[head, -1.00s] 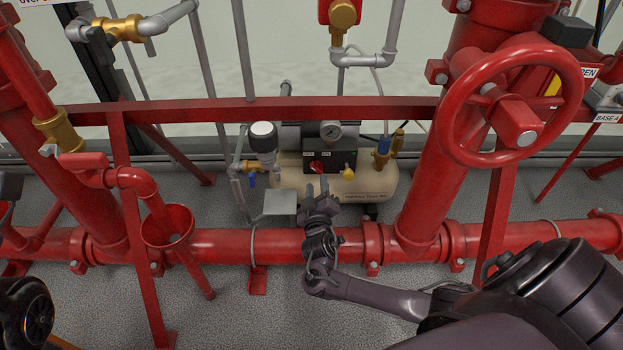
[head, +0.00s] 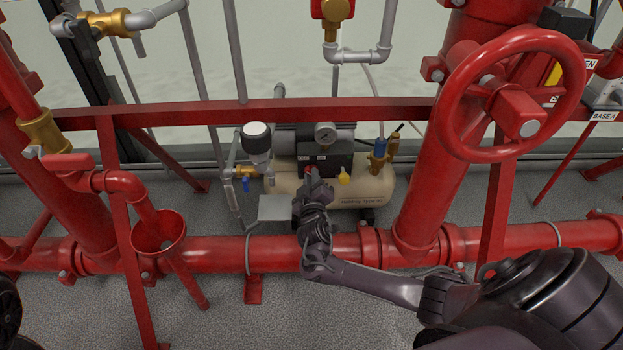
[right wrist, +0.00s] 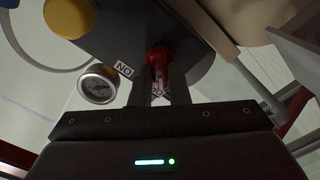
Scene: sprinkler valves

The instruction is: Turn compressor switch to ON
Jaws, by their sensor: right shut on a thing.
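The compressor has a tan tank (head: 355,188) and a dark control box (head: 335,161), behind the low red pipe. Its red switch knob (head: 309,170) is on the box front and mostly hidden by my gripper in the head view. In the right wrist view the knob (right wrist: 158,58) sits between the two fingers of my right gripper (right wrist: 160,92), which is shut on it. My right gripper also shows in the head view (head: 315,188). My left gripper is out of view.
A low red pipe (head: 275,248) runs below my right forearm. A red crossbar (head: 280,109) passes above the compressor. A large red handwheel (head: 455,100) is at right. A yellow knob (head: 344,178) and a gauge (head: 326,134) are close to the switch.

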